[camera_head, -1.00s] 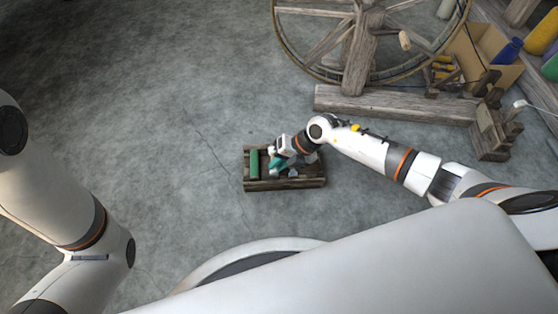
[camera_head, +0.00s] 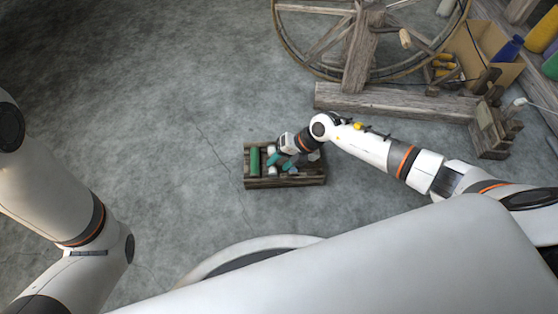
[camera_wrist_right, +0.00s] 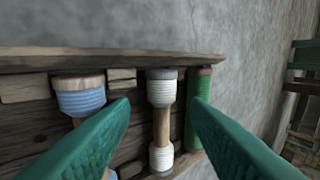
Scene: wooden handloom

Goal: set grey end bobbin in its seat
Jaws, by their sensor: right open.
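The bobbin with pale grey-white ends (camera_wrist_right: 161,92) and a bare wooden middle lies in the wooden box, between a green bobbin (camera_wrist_right: 203,85) on its right and a blue-ended bobbin (camera_wrist_right: 80,100) on its left. In the head view its pale end (camera_head: 271,149) shows beside the green bobbin (camera_head: 254,162). My right gripper (camera_head: 280,161) is over the box; its green fingers are open and empty. In the right wrist view the right gripper (camera_wrist_right: 158,106) has its fingers on either side of the pale-ended bobbin, nearer the camera. My left gripper is out of view.
The wooden box (camera_head: 285,183) stands on the bare concrete floor. Behind it are a spinning wheel on a long wooden beam (camera_head: 395,102) and a cardboard box (camera_head: 495,70) with coloured spools. The floor left of the wooden box is clear.

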